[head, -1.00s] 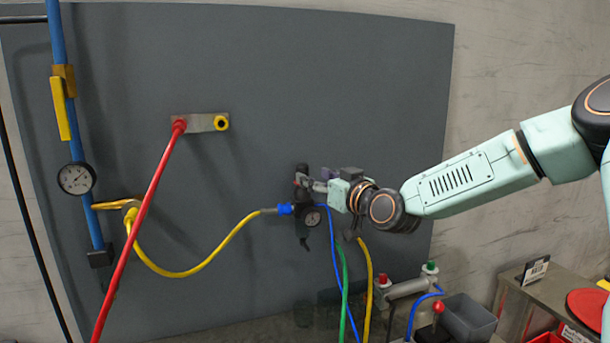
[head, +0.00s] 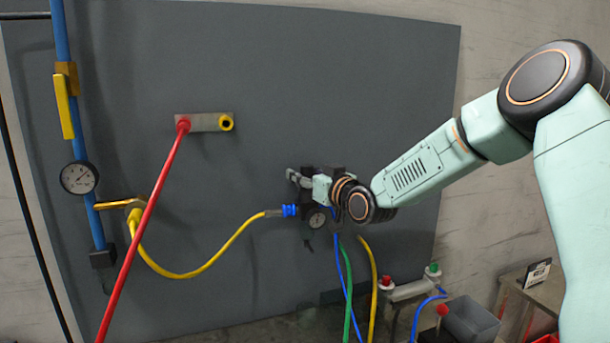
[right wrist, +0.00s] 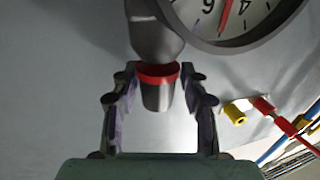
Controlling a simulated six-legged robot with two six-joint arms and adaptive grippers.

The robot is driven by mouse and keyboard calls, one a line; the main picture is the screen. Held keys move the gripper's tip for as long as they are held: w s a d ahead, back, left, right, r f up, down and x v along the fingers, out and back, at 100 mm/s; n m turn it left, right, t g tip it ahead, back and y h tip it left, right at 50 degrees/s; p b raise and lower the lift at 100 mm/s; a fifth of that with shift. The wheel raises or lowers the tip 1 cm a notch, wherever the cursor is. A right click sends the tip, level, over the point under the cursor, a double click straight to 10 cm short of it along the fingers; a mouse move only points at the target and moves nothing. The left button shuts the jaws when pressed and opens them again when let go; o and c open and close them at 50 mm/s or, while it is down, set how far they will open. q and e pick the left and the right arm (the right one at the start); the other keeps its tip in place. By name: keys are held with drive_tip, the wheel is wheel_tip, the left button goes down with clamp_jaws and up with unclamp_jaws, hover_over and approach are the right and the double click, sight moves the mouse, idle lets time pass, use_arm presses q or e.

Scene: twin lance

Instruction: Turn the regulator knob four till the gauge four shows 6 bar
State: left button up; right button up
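My right gripper (right wrist: 159,75) is around the regulator knob (right wrist: 158,95), a grey knob with a red ring. In the right wrist view its two fingertips meet the ring's sides, with gaps beside the narrower grey end. The gauge (right wrist: 235,15) is cut off at the top right of that view. Its red needle points between the 6 and the 4, near 5. In the head view the right gripper (head: 301,178) is at the dark regulator (head: 313,214), and the small gauge (head: 317,219) below is too small to read. My left gripper is out of view.
A yellow hose (head: 222,255) joins the regulator by a blue fitting. A red hose (head: 150,215) runs from a wall block (head: 210,122). A blue pipe (head: 88,215) carries another gauge (head: 79,178) at left. Green, blue and yellow hoses hang below the regulator.

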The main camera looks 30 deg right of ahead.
drive_tip(key=shift+c, duration=0.7)
drive_tip(key=shift+s+d, duration=0.15)
drive_tip(key=shift+s, duration=0.05)
drive_tip(key=c, duration=0.3)
drive_tip(key=shift+r, duration=0.15)
clamp_jaws()
drive_tip(key=shift+r, duration=0.1)
idle(0.3)
drive_tip(key=o, duration=0.7)
unclamp_jaws()
drive_tip(key=shift+s, duration=0.1)
